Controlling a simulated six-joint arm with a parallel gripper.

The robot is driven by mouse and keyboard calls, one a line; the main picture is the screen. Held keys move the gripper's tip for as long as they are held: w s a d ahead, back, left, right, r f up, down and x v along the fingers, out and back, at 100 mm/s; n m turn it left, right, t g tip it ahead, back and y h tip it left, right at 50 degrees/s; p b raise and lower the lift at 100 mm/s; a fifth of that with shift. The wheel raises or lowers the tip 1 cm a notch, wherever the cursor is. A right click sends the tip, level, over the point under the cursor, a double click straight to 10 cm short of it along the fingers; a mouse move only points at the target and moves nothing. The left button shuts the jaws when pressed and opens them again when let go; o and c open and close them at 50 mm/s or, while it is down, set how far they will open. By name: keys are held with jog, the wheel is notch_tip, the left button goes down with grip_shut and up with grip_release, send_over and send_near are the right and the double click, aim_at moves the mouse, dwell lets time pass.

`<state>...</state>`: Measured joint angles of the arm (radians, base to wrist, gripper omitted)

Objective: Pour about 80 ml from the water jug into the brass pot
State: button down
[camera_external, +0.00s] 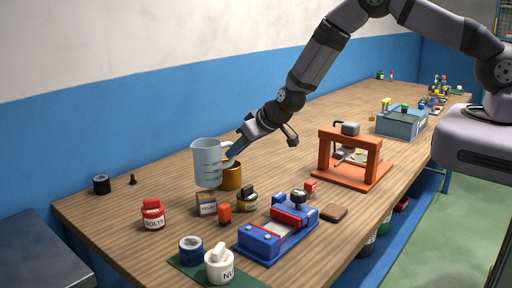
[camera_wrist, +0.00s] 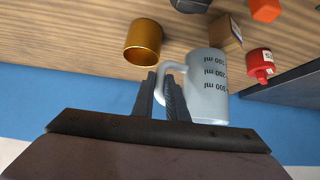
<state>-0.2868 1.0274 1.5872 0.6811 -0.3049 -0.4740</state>
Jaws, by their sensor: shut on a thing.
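The water jug (camera_external: 207,164) is pale, translucent blue-grey with dark ml marks. It is upright or nearly so, and appears raised above the table beside the brass pot. My gripper (camera_external: 238,150) is shut on the jug's handle at its right side. In the wrist view the jug (camera_wrist: 207,90) is seen with its marks upside down, and my gripper's fingers (camera_wrist: 165,92) close on the handle. The brass pot (camera_external: 232,178) stands on the table, partly hidden behind the jug. In the wrist view the brass pot (camera_wrist: 143,42) stands apart from the jug. The water level cannot be made out.
A small brown box (camera_external: 206,204) sits just below the jug, with a red bolts jar (camera_external: 152,214) to its left. A yellow-and-black jar (camera_external: 247,199) stands close to the pot. A blue vise (camera_external: 278,232) and an orange press frame (camera_external: 350,155) are to the right.

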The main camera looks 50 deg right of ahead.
jog(key=shift+w+d+f+m+g+y+b, duration=0.1)
jog(key=shift+d+f+m+g+y+b, duration=0.25)
jog(key=shift+f+m+y+b, duration=2.3)
jog(key=shift+w+d+r+n+g+y+b, duration=0.1)
jog(key=shift+d+r+n+g+y+b, duration=0.45)
jog(key=shift+b, duration=4.55)
jog(key=shift+w+d+f+m+g+y+b, duration=0.15)
jog(key=shift+f+m+y+b, duration=0.65)
jog(key=shift+y+b, duration=2.2)
jog(key=shift+s+a+f+h+b, duration=0.2)
jog(key=shift+a+f+h+b, duration=0.1)
jog(key=shift+h+b, duration=0.6)
jog(key=shift+f+y, duration=0.3)
